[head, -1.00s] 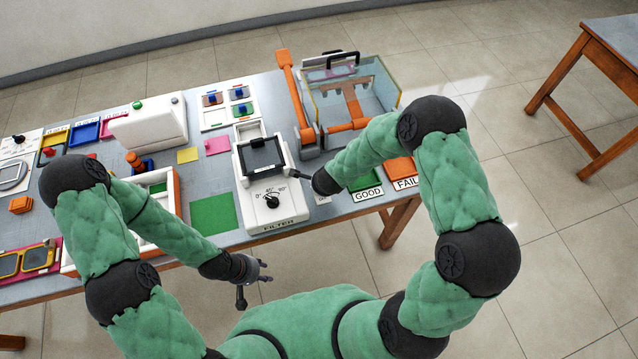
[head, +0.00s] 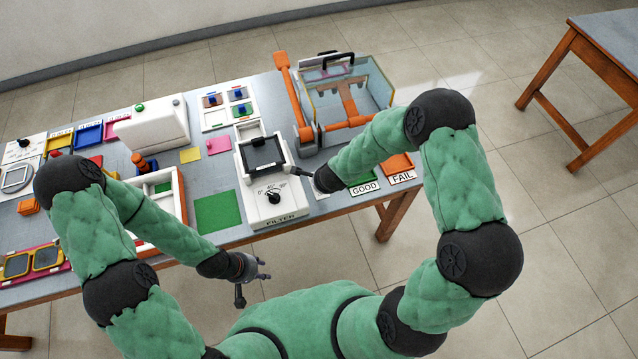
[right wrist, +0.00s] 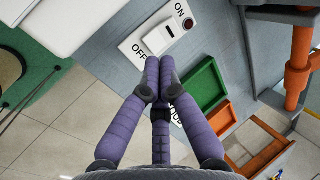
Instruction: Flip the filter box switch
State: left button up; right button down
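The white filter box (head: 277,213), with its dark screen and angle dial, stands at the table's front edge. In the right wrist view its near part shows at the upper left. A white switch plate (right wrist: 133,52) marked ON and OFF lies on the grey table beside it, with a raised white switch (right wrist: 163,35). My right gripper (right wrist: 160,60) has its purple fingers together, with nothing seen between them. Its tips overlap the plate's lower edge, right of OFF; contact is unclear. The right arm mostly hides the plate in the head view. My left gripper (head: 264,270) is open and empty, off the table's front edge.
Green GOOD (head: 362,187) and orange FAIL (head: 399,165) trays lie right of the switch. A clear-walled case with orange parts (head: 347,95) stands behind. A green mat (head: 214,212) lies left of the filter box. Floor is free in front of the table.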

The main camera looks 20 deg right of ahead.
pick_arm(q)
jog(key=r+p, duration=0.2)
jog(key=shift+w+d+r, duration=0.1)
jog(key=shift+w+r, duration=0.1)
jog(key=shift+r, duration=0.1)
pick_arm(e)
jog(key=v, duration=0.8)
jog(key=shift+w+d, duration=0.2)
jog(key=shift+r, duration=0.1)
